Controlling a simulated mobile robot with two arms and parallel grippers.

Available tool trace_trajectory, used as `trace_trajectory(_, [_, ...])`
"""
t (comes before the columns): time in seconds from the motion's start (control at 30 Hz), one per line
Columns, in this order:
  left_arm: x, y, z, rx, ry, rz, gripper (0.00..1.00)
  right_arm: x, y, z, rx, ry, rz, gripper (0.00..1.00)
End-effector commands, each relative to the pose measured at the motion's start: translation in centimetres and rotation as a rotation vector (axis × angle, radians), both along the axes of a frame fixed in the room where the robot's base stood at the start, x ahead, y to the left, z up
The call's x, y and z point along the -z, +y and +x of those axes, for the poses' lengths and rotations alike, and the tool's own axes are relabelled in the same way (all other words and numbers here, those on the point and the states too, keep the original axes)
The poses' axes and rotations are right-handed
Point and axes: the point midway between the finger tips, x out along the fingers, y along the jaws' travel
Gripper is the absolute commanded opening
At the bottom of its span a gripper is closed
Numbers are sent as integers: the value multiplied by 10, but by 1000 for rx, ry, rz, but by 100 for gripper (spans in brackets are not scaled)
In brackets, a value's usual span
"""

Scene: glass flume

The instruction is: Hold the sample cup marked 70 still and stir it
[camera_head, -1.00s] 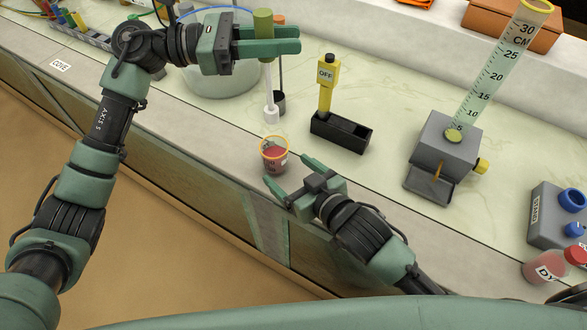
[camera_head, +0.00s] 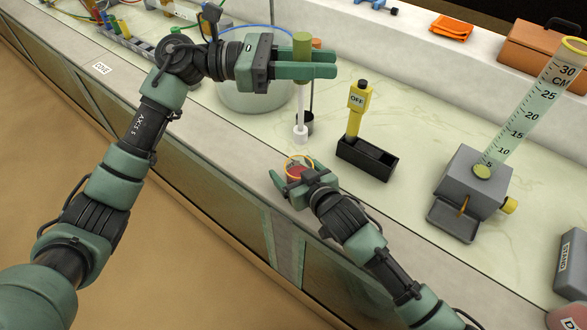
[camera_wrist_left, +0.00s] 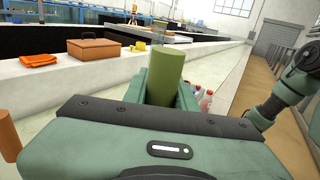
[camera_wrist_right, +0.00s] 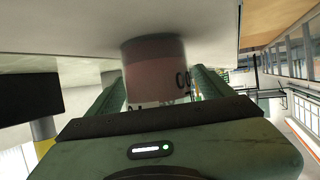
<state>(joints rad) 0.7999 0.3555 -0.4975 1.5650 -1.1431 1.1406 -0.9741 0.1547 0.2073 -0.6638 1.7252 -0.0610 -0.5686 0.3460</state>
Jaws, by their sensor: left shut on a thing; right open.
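The sample cup (camera_head: 295,170) has an orange rim and reddish contents. It stands on the counter near the front edge, partly hidden by my right gripper (camera_head: 291,172). In the right wrist view the cup (camera_wrist_right: 155,75) sits between the open fingers; a mark ending in 0 shows only partly. My left gripper (camera_head: 323,64) is shut on the green handle of a stirrer (camera_head: 302,46). The handle also shows in the left wrist view (camera_wrist_left: 166,75). The stirrer's white shaft hangs upright, its tip above the cup in the picture and apart from it.
A small dark holder (camera_head: 304,124) stands behind the stirrer tip, with a large glass vessel (camera_head: 250,98) behind it. A grey stand with a measuring tube (camera_head: 530,115) is farther right.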

Motion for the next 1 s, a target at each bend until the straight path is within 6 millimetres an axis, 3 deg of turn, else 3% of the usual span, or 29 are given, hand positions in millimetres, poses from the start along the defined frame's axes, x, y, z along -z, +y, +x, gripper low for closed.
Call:
trace_trajectory(0.27, [0,0,0,0,0,-1,0,0,1,1,-1,-1,1,79])
trace_trajectory(0.5, [0,0,0,0,0,-1,0,0,1,1,-1,-1,1,15])
trace_trajectory(0.6, [6,0,0,0,2,0,0,0,1,1,0,0,-1,15])
trace_trajectory(0.8, [44,1,0,-2,4,4,0,0,0,1,0,0,-1,15])
trace_trajectory(1.0, [57,1,0,-3,1,5,0,0,0,0,0,0,-1,15])
